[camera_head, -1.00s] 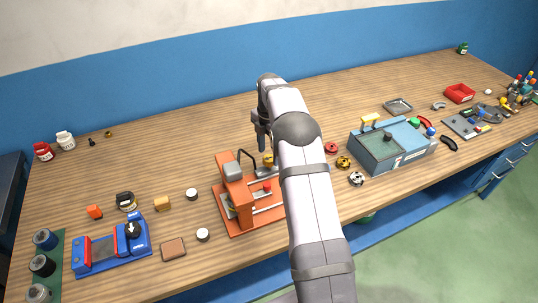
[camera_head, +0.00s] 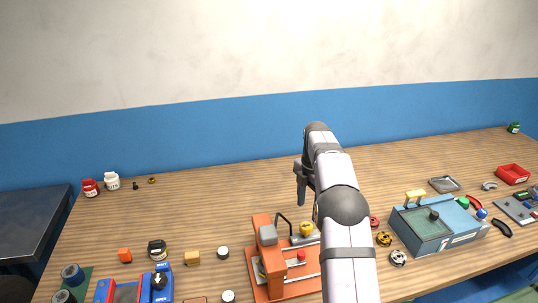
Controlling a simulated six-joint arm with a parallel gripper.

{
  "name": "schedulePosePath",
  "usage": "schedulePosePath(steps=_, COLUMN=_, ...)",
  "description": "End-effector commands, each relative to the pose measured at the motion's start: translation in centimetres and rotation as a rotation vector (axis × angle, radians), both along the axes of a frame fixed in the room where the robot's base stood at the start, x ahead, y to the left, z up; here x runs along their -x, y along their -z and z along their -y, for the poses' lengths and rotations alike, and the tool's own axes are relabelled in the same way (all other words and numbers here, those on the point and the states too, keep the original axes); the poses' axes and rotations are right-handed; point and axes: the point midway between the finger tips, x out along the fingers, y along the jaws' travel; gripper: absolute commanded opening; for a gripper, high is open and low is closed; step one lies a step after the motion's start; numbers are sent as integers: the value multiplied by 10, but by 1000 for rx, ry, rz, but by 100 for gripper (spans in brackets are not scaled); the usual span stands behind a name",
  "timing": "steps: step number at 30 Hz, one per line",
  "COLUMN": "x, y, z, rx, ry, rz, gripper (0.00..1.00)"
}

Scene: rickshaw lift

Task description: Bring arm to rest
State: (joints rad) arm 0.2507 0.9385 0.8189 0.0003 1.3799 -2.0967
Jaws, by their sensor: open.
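My gripper (camera_head: 303,184) hangs from the raised end of my arm, above the wooden bench. It points down, is open, and looks empty. It is behind and above the orange machine (camera_head: 263,250), apart from it. My forearm reaches up from the bottom of the view and hides part of the bench right of that machine.
A blue-grey box (camera_head: 462,238) with a yellow handle stands right of my arm. Small round parts (camera_head: 384,239) lie between them. A blue device (camera_head: 161,288) is at the lower left. Red and white jars (camera_head: 90,188) stand at the back left. The back middle bench is clear.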

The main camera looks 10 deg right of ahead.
Motion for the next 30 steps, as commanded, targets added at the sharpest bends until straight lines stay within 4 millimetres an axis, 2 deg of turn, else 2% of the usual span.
schedulePosePath(steps=7, x=10, y=-13, z=-13, rx=1, ry=156, rz=15, gripper=53)
schedulePosePath(steps=14, x=44, y=-34, z=-44, rx=-7, ry=552, rz=53, gripper=53)
schedulePosePath(steps=23, x=119, y=-44, z=-85, rx=-53, ry=1147, rz=102, gripper=53)
schedulePosePath(steps=30, x=194, y=-31, z=-113, rx=-102, ry=1583, rz=111, gripper=53)
